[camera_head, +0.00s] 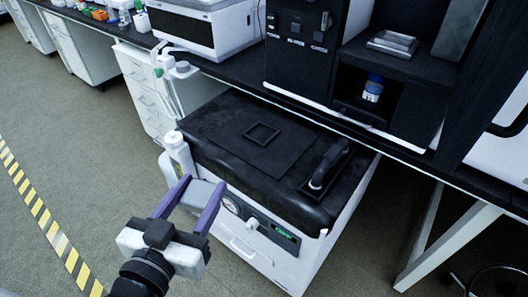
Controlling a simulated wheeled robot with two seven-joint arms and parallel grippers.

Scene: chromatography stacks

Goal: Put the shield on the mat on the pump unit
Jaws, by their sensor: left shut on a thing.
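My left gripper (203,184) comes in from the bottom left, in front of the pump unit. The held piece is apart from the mat, nearer me. My right gripper is not in view.
A black handle-like part (327,165) stands on the right of the pump's top. A white bottle (179,153) is at its left edge. The bench behind carries a black instrument stack (301,57) and a shelf with metal trays (393,42).

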